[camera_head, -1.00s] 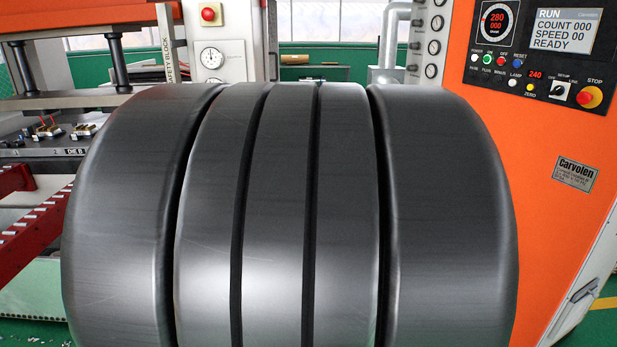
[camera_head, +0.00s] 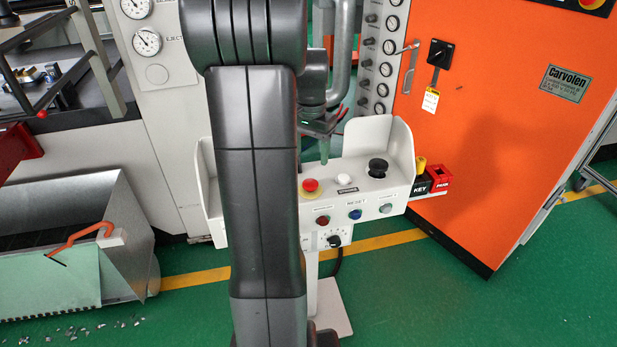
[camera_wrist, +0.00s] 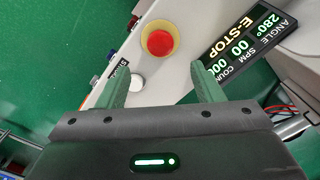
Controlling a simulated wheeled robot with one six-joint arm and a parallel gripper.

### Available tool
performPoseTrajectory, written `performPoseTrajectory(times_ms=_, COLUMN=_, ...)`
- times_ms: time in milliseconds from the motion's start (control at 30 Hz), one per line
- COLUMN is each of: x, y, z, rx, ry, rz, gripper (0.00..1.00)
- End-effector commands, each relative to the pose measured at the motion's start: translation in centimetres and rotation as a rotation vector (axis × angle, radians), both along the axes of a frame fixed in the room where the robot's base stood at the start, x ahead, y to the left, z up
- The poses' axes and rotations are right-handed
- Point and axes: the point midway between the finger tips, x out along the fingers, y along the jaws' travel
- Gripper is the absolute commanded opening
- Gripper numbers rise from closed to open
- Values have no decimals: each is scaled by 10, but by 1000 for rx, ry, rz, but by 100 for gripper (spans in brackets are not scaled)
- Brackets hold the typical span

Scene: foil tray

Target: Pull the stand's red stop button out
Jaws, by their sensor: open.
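The red stop button (camera_head: 310,185) sits on a yellow collar on the white stand's panel (camera_head: 335,205), partly beside my arm in the head view. In the wrist view the round red button (camera_wrist: 158,42) lies beyond my open fingertips, roughly centred on the gap and not between them. My gripper (camera_wrist: 160,82) has two green fingers spread apart, with nothing held. In the head view a green finger of my gripper (camera_head: 324,150) shows above the panel, behind and right of the button; the rest is mostly hidden by my arm. The stand's display (camera_wrist: 240,45) reads E-STOP.
A white button (camera_wrist: 137,81) lies near the left finger. A black knob (camera_head: 377,167) and a row of small buttons are on the panel, between raised side walls (camera_head: 402,150). A KEY box with a red block (camera_head: 438,178) is at right. An orange cabinet (camera_head: 500,120) stands behind.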

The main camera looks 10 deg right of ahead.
Motion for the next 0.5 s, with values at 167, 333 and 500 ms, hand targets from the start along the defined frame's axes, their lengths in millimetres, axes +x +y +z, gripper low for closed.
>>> performPoseTrajectory(times_ms=167, x=-1, y=0, z=-41, rx=1, ry=4, rz=1, gripper=60)
performPoseTrajectory(times_ms=333, x=-1, y=0, z=-71, rx=0, ry=3, rz=1, gripper=60)
performPoseTrajectory(times_ms=500, x=-1, y=0, z=-87, rx=0, ry=1, rz=1, gripper=60)
